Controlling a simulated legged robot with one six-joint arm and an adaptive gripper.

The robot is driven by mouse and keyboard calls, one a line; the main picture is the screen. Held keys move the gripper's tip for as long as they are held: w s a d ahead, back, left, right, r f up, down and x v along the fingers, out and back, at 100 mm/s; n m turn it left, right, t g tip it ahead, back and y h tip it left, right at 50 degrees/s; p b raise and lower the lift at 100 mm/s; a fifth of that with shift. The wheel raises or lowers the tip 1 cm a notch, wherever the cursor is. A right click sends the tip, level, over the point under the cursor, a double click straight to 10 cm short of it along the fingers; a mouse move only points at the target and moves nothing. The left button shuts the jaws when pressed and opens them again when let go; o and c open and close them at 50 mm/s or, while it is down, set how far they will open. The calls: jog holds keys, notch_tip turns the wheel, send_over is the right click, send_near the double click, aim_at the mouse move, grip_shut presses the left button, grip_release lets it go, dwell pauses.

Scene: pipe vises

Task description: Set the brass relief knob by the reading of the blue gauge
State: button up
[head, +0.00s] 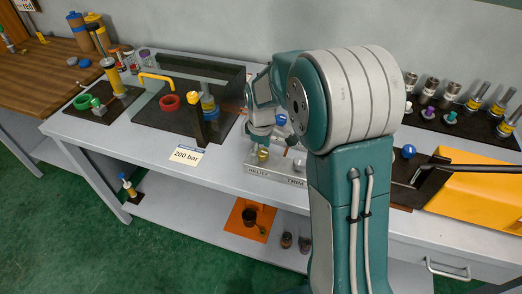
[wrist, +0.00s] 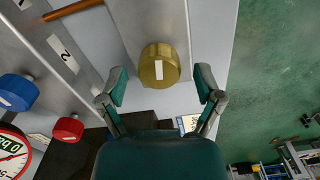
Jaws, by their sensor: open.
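The brass relief knob (wrist: 160,66) is a round brass cylinder with a white mark on its face. In the wrist view it lies just ahead of my gripper (wrist: 162,88), centred between the two open fingers and apart from both. In the head view the brass knob (head: 263,155) sits on the grey block (head: 275,174) above the word RELIEF, with my gripper (head: 261,139) over it. I cannot make out a blue gauge in either view; my arm hides part of the bench. A red-rimmed gauge (wrist: 12,155) is cut off at the lower left of the wrist view.
A blue knob (wrist: 17,93) and a red knob (wrist: 68,130) are left of my gripper. A card reading 200 bar (head: 185,155) is on the bench's front edge. A clear-walled station (head: 190,75) stands left, a yellow unit (head: 480,190) right.

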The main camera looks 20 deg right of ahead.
aim_at(261, 151)
notch_tip(261, 151, up, 12)
dwell(0.6)
jog(key=s+r+m+t, duration=0.2)
jog(key=s+m, duration=0.2)
jog(key=s, duration=0.8)
jog(key=s+r+m+t, duration=0.3)
jog(key=s+m, duration=0.2)
jog(key=s, duration=0.7)
jog(key=shift+s+t, duration=0.15)
jog(key=shift+t, duration=0.15)
jog(key=shift+r, duration=0.1)
jog(key=shift+c, duration=0.4)
